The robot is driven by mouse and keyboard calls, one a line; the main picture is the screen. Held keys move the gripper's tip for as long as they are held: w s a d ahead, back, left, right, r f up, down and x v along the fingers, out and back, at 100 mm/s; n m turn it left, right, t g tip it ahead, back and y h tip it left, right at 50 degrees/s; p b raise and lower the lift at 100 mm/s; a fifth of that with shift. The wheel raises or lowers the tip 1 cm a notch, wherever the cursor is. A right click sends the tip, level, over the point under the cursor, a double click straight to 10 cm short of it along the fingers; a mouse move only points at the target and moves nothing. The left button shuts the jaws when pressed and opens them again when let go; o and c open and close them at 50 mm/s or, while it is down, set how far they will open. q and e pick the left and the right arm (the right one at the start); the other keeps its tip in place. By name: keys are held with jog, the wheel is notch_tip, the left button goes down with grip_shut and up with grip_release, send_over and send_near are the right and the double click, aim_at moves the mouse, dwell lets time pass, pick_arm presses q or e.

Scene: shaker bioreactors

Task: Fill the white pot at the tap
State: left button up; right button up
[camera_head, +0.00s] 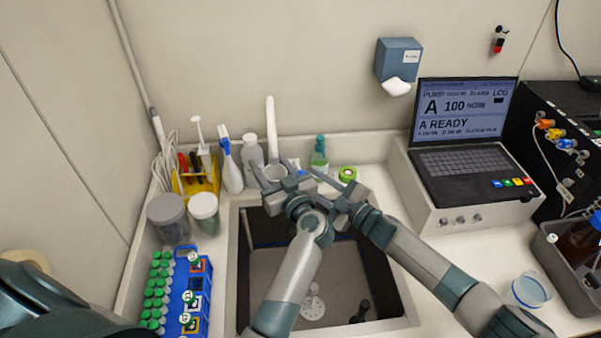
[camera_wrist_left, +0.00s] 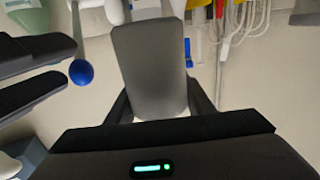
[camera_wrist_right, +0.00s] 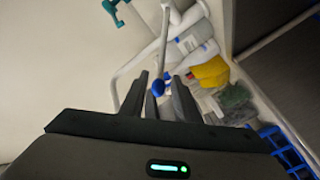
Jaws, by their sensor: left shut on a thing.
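The white pot (camera_head: 275,173) shows as a small pale rim in the head view, at the back edge of the sink. My left gripper (camera_head: 275,186) is shut on it. In the left wrist view the pot (camera_wrist_left: 150,70) looks grey and fills the space between the fingers. The white tap (camera_head: 270,130) rises just behind the pot. Its blue-knobbed lever (camera_wrist_right: 157,87) shows in the right wrist view. My right gripper (camera_wrist_right: 159,80) is open, with its fingers either side of the knob's line. I cannot tell whether it touches. Water and the pot's inside cannot be made out.
The sink (camera_head: 410,322) lies below my arms. Bottles (camera_head: 231,172) and a yellow tool holder (camera_head: 200,185) stand left of the tap. A laptop (camera_head: 465,130) is further right.

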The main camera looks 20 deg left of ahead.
aim_at(301, 173)
jog(key=shift+x, duration=2.55)
jog(key=shift+w, duration=0.1)
grip_shut()
